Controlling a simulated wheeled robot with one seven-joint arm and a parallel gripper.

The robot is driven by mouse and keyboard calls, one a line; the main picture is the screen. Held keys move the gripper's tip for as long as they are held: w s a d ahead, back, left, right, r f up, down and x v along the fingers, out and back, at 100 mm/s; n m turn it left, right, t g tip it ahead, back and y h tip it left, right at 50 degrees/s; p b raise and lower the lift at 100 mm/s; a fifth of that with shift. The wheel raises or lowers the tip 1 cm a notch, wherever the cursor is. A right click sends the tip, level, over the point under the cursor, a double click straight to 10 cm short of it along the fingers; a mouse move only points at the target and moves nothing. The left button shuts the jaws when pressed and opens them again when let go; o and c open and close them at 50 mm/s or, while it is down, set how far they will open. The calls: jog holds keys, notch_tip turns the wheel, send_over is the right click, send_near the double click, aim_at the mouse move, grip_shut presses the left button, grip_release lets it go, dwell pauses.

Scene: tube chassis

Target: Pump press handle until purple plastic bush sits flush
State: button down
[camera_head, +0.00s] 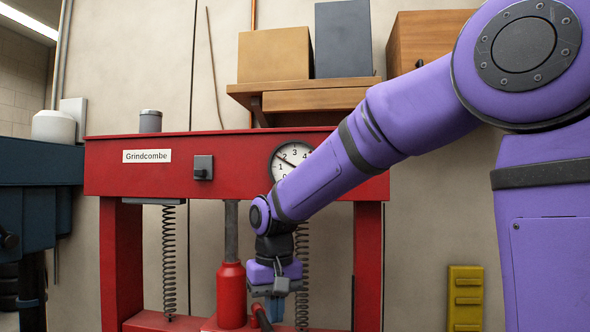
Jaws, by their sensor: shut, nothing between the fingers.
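The red press (150,178) stands ahead of me, labelled "Grindcombe", with a red cylinder (231,290) under a grey rod in its middle. A dark-and-red bar (261,318), apparently the pump handle, sticks up at the bottom edge of the view; its lower end is out of frame. My gripper (275,310) points down just right of this bar, in front of the press. Its fingers are shut and look empty. I cannot tell whether it touches the bar. I see no purple bush; the lower press is cut off or hidden behind my arm.
A round gauge (291,158) is partly covered by my arm. Coil springs (169,262) hang on both sides of the cylinder. A wooden shelf (310,101) with boxes is above. A yellow rack (465,297) is at right, and a dark blue machine (40,205) stands at left.

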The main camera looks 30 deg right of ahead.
jog(key=shift+r, duration=0.1)
notch_tip(320, 180, up, 5)
jog(key=shift+f, duration=0.1)
dwell(0.5)
jog(key=shift+s, duration=0.1)
jog(key=s+d+f+t, duration=0.1)
jog(key=s+d+t, duration=0.1)
jog(key=s, duration=0.8)
jog(key=s+d+f+n+t, duration=0.1)
jog(key=s+d+t, duration=0.2)
jog(key=s, duration=0.8)
jog(key=shift+d, duration=0.95)
dwell(0.7)
